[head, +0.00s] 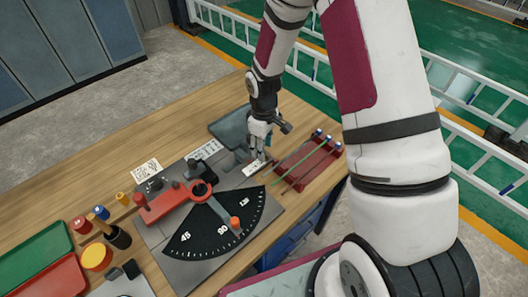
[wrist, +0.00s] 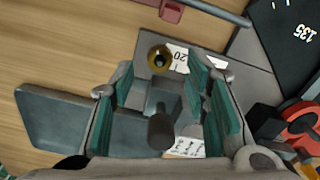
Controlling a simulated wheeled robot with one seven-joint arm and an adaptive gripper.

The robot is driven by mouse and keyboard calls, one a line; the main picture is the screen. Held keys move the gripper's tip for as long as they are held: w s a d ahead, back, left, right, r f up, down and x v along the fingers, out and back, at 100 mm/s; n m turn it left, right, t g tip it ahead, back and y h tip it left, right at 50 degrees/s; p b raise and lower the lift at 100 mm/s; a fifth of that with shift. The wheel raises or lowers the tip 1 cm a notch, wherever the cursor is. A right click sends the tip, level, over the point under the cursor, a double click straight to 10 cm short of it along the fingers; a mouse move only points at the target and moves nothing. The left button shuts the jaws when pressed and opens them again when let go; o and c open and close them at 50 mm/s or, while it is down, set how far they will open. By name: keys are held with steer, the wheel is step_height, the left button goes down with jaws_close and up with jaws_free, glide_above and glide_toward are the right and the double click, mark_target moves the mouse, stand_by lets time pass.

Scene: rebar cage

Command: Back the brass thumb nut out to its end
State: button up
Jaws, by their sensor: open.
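The brass thumb nut (wrist: 160,58) shows in the wrist view as a round golden ring with a dark centre, beside a white label (wrist: 181,58) marked 20. My gripper (wrist: 160,78) is open, with one teal-padded finger on each side of the nut's line. The nut lies near the fingertip ends, and I see no contact. A grey block with a dark rounded post (wrist: 162,130) shows between the fingers, nearer the palm. In the head view my gripper (head: 259,150) points down over the plate's far right corner. I cannot make out the nut there.
The bender's red lever (head: 165,204) and black angle dial (head: 222,232) stand left of my gripper. A dark red rack (head: 308,160) with green rods is close on the right. Red and green trays (head: 35,255) lie at the left. Bare wood lies beyond the plate.

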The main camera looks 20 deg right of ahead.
steer(key=shift+f, duration=1.45)
jaws_close()
steer(key=shift+n, duration=3)
